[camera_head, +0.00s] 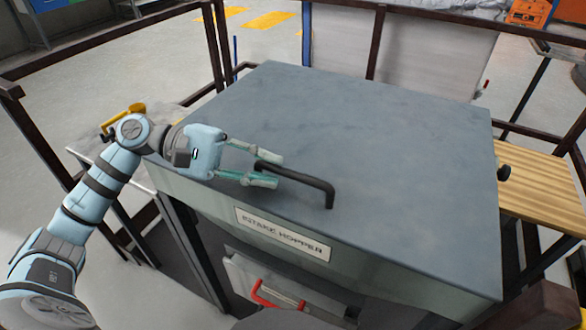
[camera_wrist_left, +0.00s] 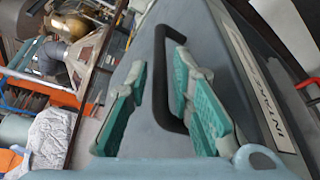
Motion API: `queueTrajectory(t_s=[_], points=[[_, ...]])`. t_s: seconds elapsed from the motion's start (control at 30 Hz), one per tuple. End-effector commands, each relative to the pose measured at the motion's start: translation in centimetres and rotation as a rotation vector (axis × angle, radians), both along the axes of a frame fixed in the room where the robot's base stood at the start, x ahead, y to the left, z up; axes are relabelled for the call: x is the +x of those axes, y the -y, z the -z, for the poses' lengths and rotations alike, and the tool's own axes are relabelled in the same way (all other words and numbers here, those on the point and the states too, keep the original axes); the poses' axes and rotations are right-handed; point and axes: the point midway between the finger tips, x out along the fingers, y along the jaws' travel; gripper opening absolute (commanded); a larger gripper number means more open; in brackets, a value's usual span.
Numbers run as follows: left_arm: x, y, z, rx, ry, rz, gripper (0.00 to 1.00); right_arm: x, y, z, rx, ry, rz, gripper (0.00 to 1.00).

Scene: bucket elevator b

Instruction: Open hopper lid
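The hopper lid (camera_head: 370,120) is a large flat blue-grey panel lying closed on the box labelled "INTAKE HOPPER" (camera_head: 283,234). A dark bar handle (camera_head: 310,181) stands on the lid near its front left edge. My left gripper (camera_head: 272,170) is open at the left end of the handle, its two teal-padded fingers on either side of it in the picture. In the left wrist view, the handle (camera_wrist_left: 158,80) shows between the spread finger pads (camera_wrist_left: 152,92); I cannot tell whether they touch it. My right gripper is not in view.
Dark railings (camera_head: 378,45) surround the hopper at the back and sides. A red handle (camera_head: 262,294) is on the lower front panel. A wooden slatted surface (camera_head: 540,185) lies to the right. Most of the lid top is clear.

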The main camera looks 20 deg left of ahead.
Motion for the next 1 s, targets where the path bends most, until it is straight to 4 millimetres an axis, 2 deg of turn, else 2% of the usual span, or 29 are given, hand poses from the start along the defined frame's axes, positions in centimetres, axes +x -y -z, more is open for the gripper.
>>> queueTrajectory(t_s=[0.1, 0.3, 0.6, 0.63, 0.77, 1.0], points=[[0.5, 2.2, 0.2, -0.005, 0.002, 0.000, 0.21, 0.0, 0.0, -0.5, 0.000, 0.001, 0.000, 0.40], [1.1, 4.4, 0.9, -0.002, 0.000, -0.001, 0.21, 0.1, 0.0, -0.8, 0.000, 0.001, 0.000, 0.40], [1.2, 4.7, 1.1, 0.001, -0.002, -0.002, 0.21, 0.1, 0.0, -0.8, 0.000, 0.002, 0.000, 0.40], [1.2, 4.7, 1.1, 0.001, -0.002, -0.002, 0.20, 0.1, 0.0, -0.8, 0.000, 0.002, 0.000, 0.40], [1.2, 4.7, 1.1, 0.001, -0.002, -0.002, 0.00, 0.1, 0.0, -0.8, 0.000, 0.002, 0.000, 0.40], [1.2, 4.7, 1.1, 0.001, -0.002, -0.002, 0.00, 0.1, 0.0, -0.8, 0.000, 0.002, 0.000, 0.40]])
